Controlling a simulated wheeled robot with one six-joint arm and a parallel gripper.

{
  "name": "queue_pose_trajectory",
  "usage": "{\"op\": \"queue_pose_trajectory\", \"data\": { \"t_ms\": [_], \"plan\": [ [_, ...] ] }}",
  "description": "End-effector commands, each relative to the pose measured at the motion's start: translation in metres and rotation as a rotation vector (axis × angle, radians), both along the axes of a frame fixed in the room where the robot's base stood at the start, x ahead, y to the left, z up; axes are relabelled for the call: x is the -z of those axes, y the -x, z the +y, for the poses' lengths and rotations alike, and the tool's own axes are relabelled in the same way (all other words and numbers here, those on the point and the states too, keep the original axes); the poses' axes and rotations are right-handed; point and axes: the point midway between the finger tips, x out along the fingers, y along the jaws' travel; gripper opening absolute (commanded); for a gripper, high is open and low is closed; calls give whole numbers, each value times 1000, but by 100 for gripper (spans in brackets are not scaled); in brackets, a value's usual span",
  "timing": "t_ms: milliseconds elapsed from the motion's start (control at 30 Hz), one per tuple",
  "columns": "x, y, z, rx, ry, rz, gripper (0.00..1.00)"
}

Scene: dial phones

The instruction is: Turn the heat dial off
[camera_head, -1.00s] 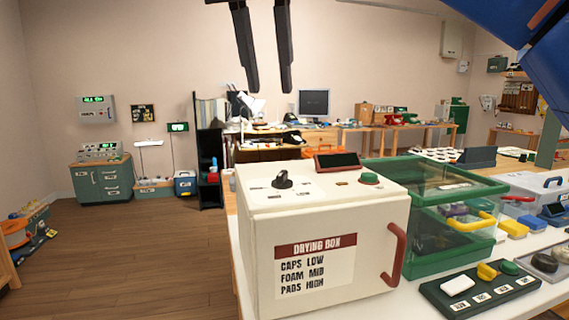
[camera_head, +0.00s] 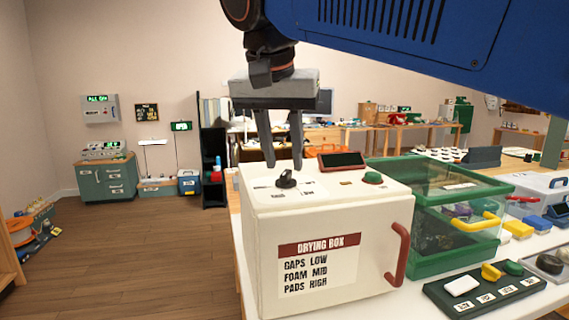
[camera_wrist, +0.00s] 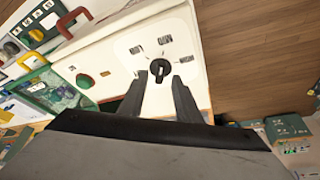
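The heat dial is a black knob (camera_head: 286,179) on the white top of the drying box (camera_head: 378,270), near its left side. My gripper (camera_head: 284,164) points down just above and behind the knob in the head view. Its two fingers are apart with nothing between them. In the wrist view the fingertips (camera_wrist: 172,80) sit just short of the knob, one toward each side. I cannot tell whether they touch it.
The box top also carries a green button (camera_head: 373,178) and a dark tilted display (camera_head: 341,160). A red handle (camera_head: 399,255) is on the box front. A green-framed clear case (camera_head: 440,262) stands to the right. The floor at left is clear.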

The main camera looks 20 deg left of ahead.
Motion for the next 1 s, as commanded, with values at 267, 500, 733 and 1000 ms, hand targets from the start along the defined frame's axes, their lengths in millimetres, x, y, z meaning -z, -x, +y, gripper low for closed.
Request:
{"op": "queue_pose_trajectory", "data": {
  "t_ms": [267, 500, 733, 1000],
  "plan": [
    [20, -8, 0, 0, 0, 0, 30],
    [21, -9, 0, 0, -1, 0, 30],
    [21, -9, 0, 0, -1, 0, 0],
    [21, -9, 0, -15, -1, 0, 0]
  ]
}}
